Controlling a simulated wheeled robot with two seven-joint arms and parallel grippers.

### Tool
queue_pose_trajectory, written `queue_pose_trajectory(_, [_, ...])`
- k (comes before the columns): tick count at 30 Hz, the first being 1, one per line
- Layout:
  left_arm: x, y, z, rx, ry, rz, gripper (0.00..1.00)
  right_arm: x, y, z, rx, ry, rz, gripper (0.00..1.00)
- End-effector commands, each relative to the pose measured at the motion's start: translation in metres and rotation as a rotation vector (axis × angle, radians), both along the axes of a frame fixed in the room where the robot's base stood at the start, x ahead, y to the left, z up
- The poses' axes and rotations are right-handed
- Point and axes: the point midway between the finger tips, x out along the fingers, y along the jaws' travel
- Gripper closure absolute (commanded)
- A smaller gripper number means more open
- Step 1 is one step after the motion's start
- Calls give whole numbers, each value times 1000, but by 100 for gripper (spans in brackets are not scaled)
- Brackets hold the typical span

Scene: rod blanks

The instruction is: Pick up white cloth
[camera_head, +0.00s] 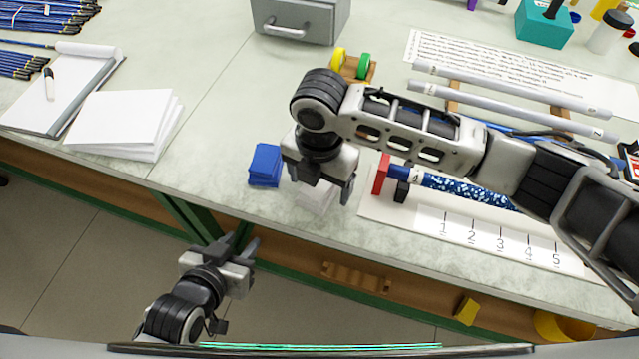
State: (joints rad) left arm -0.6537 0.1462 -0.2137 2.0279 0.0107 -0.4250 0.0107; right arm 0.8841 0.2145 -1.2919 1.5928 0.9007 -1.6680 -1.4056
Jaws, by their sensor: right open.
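A small white folded cloth (316,203) lies on the table near its front edge, to the right of a blue folded cloth (264,166). My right gripper (322,187) points down over the white cloth, its fingers apart. The gripper hides part of the cloth, and I cannot tell whether the fingers touch it. My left gripper (240,243) is in front of the table edge, over the floor, with a gap between its fingers and nothing in them.
A red stop (381,174) and a blue speckled rod (460,188) lie on a numbered board (480,233) to the right. White paper (120,118) is stacked at left. A grey drawer box (300,18) stands behind. The table between paper and blue cloth is clear.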

Motion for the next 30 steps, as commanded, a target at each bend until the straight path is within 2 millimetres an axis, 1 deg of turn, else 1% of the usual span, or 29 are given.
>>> queue_pose_trajectory(5, [-1, 0, -3, 3, 5, 0, 64, 0, 0, 0, 0, 0, 0, 21])
queue_pose_trajectory(8, [-1, 0, -3, 3, 5, 0, 64, 0, 0, 0, 0, 0, 0, 46])
queue_pose_trajectory(9, [-1, 0, -3, 3, 5, 0, 64, 0, 0, 0, 0, 0, 0, 57])
queue_pose_trajectory(10, [-1, 0, -3, 3, 5, 0, 64, 0, 0, 0, 0, 0, 0, 66])
queue_pose_trajectory(11, [-1, 0, -3, 3, 5, 0, 64, 0, 0, 0, 0, 0, 0, 70])
queue_pose_trajectory(23, [-4, 0, -3, 1, 10, 1, 64, 0, 0, 2, 1, 0, 0, 70])
queue_pose_trajectory(26, [-5, 0, -3, 0, 10, 1, 64, 1, 0, 7, 1, -2, 0, 70])
queue_pose_trajectory(29, [-5, 0, -4, -1, 9, 1, 64, 0, 1, 17, 1, -2, 2, 70])
queue_pose_trajectory(30, [-4, 0, -4, -1, 8, 1, 64, 1, 1, 24, 3, -3, 1, 70])
